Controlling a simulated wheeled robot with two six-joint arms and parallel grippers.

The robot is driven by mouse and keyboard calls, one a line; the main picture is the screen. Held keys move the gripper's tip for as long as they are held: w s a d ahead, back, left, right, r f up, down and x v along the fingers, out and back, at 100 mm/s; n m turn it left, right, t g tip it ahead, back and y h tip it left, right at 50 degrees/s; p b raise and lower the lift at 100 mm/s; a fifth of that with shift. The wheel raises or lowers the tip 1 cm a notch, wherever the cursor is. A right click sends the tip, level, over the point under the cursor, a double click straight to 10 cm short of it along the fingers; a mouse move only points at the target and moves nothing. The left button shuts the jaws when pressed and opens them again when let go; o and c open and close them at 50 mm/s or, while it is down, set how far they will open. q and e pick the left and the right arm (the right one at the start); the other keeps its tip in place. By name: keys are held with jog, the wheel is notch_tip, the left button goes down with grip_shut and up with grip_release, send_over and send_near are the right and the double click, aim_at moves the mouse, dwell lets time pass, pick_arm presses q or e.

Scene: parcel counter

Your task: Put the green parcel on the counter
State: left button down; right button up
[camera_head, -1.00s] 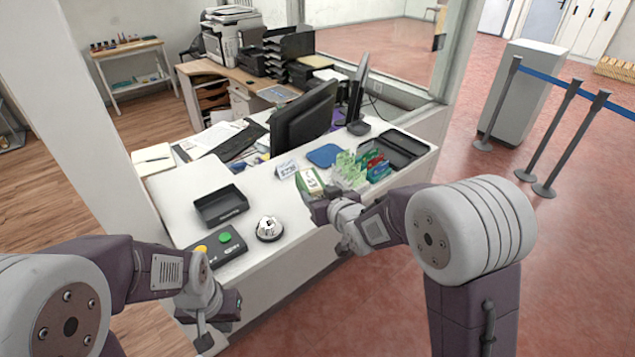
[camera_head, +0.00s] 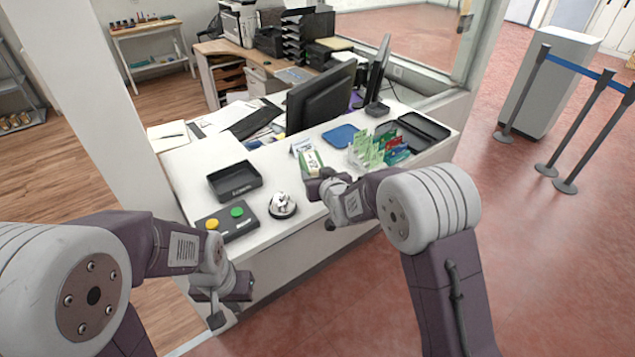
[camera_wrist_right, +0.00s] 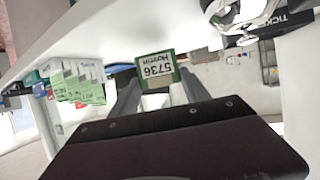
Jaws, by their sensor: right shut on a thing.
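The green parcel (camera_head: 312,162), a small green box with a white label, is in my right gripper (camera_head: 318,184). It is over the front part of the white counter (camera_head: 200,156), between the bell and the card rack. I cannot tell whether its underside touches the counter. In the right wrist view the parcel (camera_wrist_right: 157,71) shows between the fingers, its label reading "5736" upside down. My left gripper (camera_head: 238,290) is low at the left, in front of the counter; its fingers are too unclear to judge.
Left of the parcel are a bell (camera_head: 283,205), a button box (camera_head: 227,222) and a black tray (camera_head: 235,181). Right of it are a rack of green cards (camera_head: 372,150), a blue mat (camera_head: 340,135) and another black tray (camera_head: 424,131). Monitors (camera_head: 320,97) stand behind.

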notch_tip(320, 180, down, 3)
jog(key=shift+a+f, duration=0.1)
jog(key=shift+f, duration=0.05)
jog(key=shift+w+f, duration=0.15)
jog(key=shift+f, duration=0.25)
jog(key=shift+f, duration=0.15)
jog(key=o, duration=1.6)
